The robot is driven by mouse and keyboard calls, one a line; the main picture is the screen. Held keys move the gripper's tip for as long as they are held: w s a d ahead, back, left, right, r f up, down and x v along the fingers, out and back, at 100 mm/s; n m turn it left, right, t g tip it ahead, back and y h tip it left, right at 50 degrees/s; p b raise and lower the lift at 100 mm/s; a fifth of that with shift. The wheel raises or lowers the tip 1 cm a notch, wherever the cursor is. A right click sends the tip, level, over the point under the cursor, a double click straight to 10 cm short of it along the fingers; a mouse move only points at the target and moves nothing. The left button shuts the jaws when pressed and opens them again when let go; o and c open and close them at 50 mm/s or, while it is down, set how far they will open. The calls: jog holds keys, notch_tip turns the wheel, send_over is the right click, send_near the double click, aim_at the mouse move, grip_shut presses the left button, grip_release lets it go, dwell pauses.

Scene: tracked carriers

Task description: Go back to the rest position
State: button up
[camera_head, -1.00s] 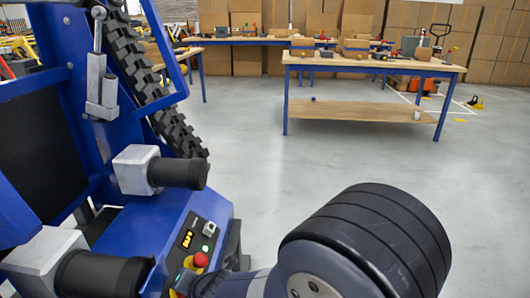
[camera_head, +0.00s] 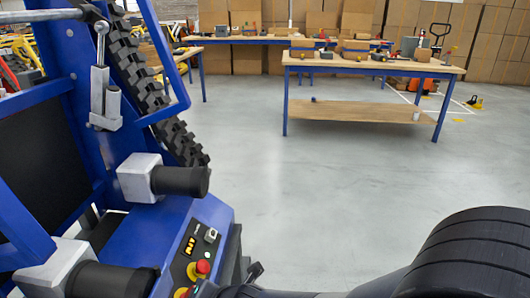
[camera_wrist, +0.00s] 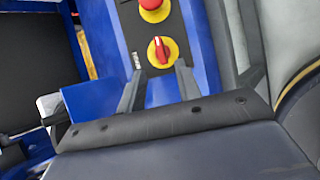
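My gripper (camera_wrist: 160,72) shows in the wrist view with its two grey fingers apart and nothing held between them. Beyond the fingertips is a blue control panel (camera_wrist: 202,50) with a red rotary switch on a yellow plate (camera_wrist: 160,51) and a red push button (camera_wrist: 153,5). I cannot tell how far the fingertips are from the switch. In the head view my arm's dark rounded link (camera_head: 475,250) fills the lower right corner. My gripper is not clearly visible there.
A blue tracked carrier (camera_head: 165,235) with a black track (camera_head: 140,85) stands close on the left. A workbench (camera_head: 365,67) with small items stands at the back right, and cardboard boxes (camera_head: 400,15) line the wall. The grey floor between is clear.

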jog(key=b+x, duration=0.6)
jog(key=x, duration=0.3)
jog(key=shift+w+a+f, duration=0.1)
jog(key=shift+f, duration=0.35)
jog(key=shift+w+a+r+p, duration=0.15)
jog(key=shift+r+p, duration=0.05)
jog(key=shift+p, duration=0.4)
jog(key=shift+r+n+p, duration=0.15)
jog(key=shift+n+p, duration=0.25)
jog(key=shift+p, duration=0.15)
jog(key=n+y+p, duration=0.1)
jog(key=n+p, duration=0.1)
jog(key=p, duration=0.1)
jog(key=shift+n+y, duration=0.4)
jog(key=n+y+p, duration=0.1)
jog(key=n, duration=0.1)
jog(key=shift+f+n, duration=0.2)
jog(key=shift+n, duration=0.2)
jog(key=shift+n+g+y, duration=0.5)
jog(key=shift+n+y, duration=0.2)
jog(key=shift+n, duration=0.7)
